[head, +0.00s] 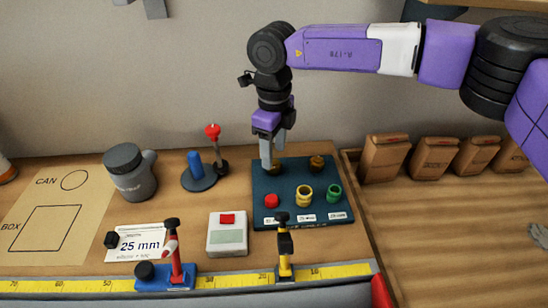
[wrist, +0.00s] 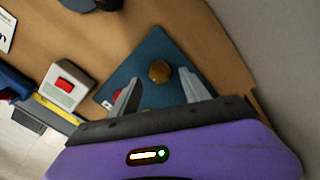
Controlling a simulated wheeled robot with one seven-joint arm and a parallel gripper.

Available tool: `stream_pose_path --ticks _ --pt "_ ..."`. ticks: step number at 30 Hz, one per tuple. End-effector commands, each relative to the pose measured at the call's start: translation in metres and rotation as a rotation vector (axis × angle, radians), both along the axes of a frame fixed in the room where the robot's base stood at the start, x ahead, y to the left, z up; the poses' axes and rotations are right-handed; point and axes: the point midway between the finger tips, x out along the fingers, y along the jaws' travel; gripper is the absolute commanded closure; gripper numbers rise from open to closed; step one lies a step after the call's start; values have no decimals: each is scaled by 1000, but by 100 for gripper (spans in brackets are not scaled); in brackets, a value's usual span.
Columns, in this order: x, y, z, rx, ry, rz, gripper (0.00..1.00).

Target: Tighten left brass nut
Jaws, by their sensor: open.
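A dark blue board (head: 265,218) stands on the bench and carries two brass nuts along its back edge. The left brass nut (head: 277,166) is partly hidden by my gripper (head: 268,163) in the head view. The right brass nut (head: 317,162) is clear of it. My gripper points down, open and empty. In the wrist view the left brass nut (wrist: 160,71) shows as a round knob between the spread fingertips (wrist: 159,76). I cannot tell whether the fingers are beside it or still above it.
Red (head: 271,201), yellow (head: 304,195) and green (head: 334,193) fittings stand at the board's front. A white box with a red button (head: 227,236), a blue peg stand (head: 198,175) and two clamps are nearby.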

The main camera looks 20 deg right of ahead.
Motion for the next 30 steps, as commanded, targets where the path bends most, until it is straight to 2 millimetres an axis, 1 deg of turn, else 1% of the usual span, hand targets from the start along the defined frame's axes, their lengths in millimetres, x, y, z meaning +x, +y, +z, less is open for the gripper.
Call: stream_pose_path --ticks 1,4,6,10,14,30 --pt "1 -1 10 -2 -3 0 46" --pt "1 -1 25 -2 -3 -1 46" --pt "1 -1 33 -2 -2 -1 46" --pt "0 -1 43 -1 -1 -1 46" --pt "0 -1 45 -1 -1 -1 46" --pt "0 0 45 -1 -1 -1 46"
